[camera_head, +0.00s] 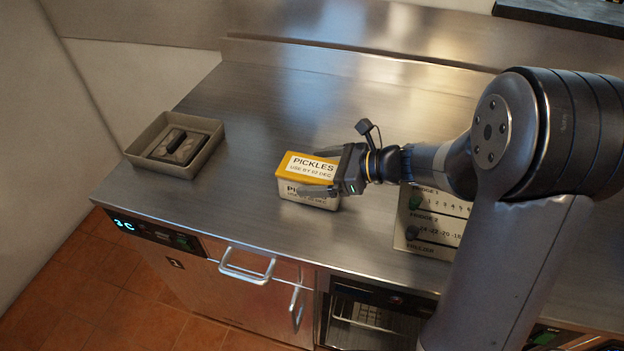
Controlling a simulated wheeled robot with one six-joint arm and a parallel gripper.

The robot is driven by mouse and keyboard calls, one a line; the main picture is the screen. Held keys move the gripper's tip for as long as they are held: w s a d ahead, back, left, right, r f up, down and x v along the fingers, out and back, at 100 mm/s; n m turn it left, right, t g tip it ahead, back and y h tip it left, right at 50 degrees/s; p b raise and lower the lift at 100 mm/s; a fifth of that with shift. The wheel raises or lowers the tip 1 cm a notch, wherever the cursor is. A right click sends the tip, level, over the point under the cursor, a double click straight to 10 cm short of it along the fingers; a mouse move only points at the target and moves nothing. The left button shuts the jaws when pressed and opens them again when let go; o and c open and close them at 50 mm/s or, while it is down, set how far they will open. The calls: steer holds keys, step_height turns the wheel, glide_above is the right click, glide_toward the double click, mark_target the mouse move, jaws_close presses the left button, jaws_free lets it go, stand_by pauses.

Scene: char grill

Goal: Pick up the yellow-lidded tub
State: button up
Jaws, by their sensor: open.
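The yellow-lidded tub (291,176) stands upright on the steel counter, left of the picture's middle. Its lid and side carry white labels, and the lid's label reads PICKLES. My gripper (318,172) comes in from the right with its jaws open. One finger shows by the tub's far side and the other by its near side, so the jaws span the tub's right part. I cannot tell whether the fingers touch it. The gripper hides the tub's right end.
A grey tray (140,160) holding a dark object (178,147) stands on the counter (240,110) to the left. A panel with fridge and freezer markings (425,238) sits at the right, partly behind my arm. The counter is clear behind the tub. Its front edge is close.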

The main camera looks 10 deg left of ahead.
steer(key=shift+c, duration=0.6)
steer(key=c, duration=1.4)
